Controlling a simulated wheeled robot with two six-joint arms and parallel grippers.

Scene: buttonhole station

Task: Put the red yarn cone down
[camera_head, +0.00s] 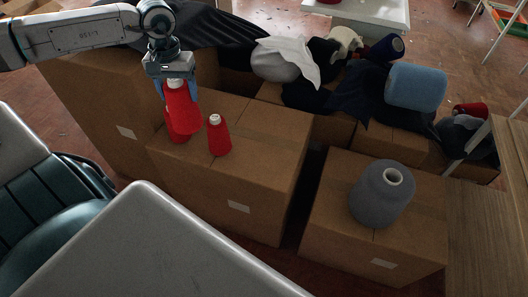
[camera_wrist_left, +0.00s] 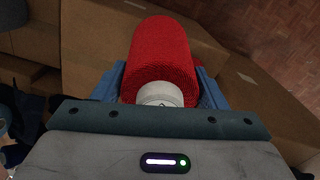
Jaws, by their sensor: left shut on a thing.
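My left gripper (camera_head: 178,86) is shut on a red yarn cone (camera_head: 182,112), near its pale top. The cone is roughly upright over the left part of a closed cardboard box (camera_head: 262,135). I cannot tell whether its base touches the box, or whether all the red below belongs to this one cone. In the left wrist view the red yarn cone (camera_wrist_left: 163,52) fills the space between the blue fingers, its pale tip towards the palm. A second, smaller-looking red cone (camera_head: 219,138) stands on the box just to the right. My right gripper is not in view.
A grey yarn cone (camera_head: 378,196) stands on another box (camera_head: 328,213) at right, across a gap. Behind are dark cloths, a white cloth (camera_head: 285,58) and a light blue roll (camera_head: 416,86). The first box's right part is clear. A pale surface (camera_head: 150,255) fills the front.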

